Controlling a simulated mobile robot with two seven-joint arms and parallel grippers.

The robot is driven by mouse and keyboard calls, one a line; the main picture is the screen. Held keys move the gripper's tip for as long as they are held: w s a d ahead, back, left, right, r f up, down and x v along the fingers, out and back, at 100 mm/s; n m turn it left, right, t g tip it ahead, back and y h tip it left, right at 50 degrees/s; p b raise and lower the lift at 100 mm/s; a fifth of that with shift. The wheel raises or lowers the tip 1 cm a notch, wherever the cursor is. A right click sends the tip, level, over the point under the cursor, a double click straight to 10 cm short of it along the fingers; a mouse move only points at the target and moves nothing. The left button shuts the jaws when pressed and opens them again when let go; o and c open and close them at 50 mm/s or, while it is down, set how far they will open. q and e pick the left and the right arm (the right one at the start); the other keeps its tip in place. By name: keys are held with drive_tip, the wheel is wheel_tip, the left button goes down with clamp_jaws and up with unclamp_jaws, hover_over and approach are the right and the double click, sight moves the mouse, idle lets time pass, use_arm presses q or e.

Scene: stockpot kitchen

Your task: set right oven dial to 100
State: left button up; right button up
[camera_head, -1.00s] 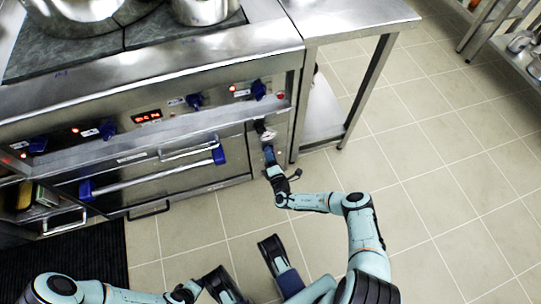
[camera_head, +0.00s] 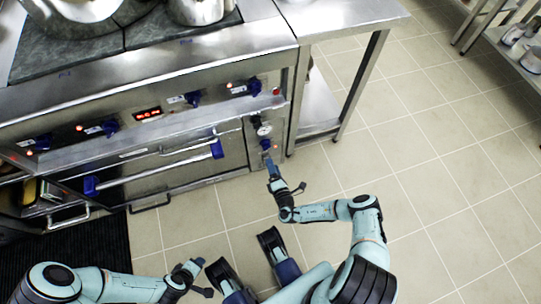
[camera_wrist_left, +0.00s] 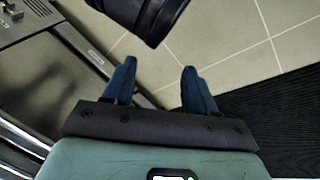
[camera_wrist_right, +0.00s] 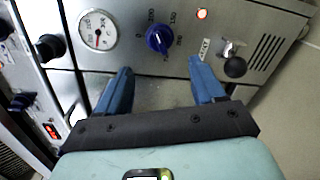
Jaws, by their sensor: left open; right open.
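The right oven dial, a blue knob (camera_wrist_right: 158,38), is on the steel panel in the right wrist view, with numbers printed around it. Labels near 200, 150 and 100 show; the exact setting is too small to tell. In the head view the blue dial (camera_head: 265,144) is just beyond my right gripper (camera_head: 270,163). That gripper (camera_wrist_right: 160,68) is open with nothing between its fingers, apart from the dial and facing it. My left gripper (camera_head: 196,268) is low in the head view, away from the oven. In the left wrist view it (camera_wrist_left: 155,75) is open and empty.
A round white gauge (camera_wrist_right: 97,31) is left of the dial, and a lit red lamp (camera_wrist_right: 202,14) and dark knob (camera_wrist_right: 235,66) are to its right. More blue knobs (camera_head: 192,98) line the stove front above the oven handle (camera_head: 155,172). A steel table (camera_head: 340,20) stands right.

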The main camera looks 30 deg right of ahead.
use_arm(q)
drive_tip(key=shift+s+d+r+g+p, duration=0.2)
drive_tip(key=shift+s+r, duration=0.1)
drive_tip(key=shift+s, duration=0.15)
drive_tip(key=shift+s+d+r+g+p, duration=0.15)
drive_tip(key=shift+s+d+r, duration=0.1)
drive_tip(key=shift+s, duration=0.2)
use_arm(e)
drive_tip(key=v, duration=0.3)
drive_tip(key=shift+s+a, duration=0.15)
drive_tip(key=shift+s, duration=0.25)
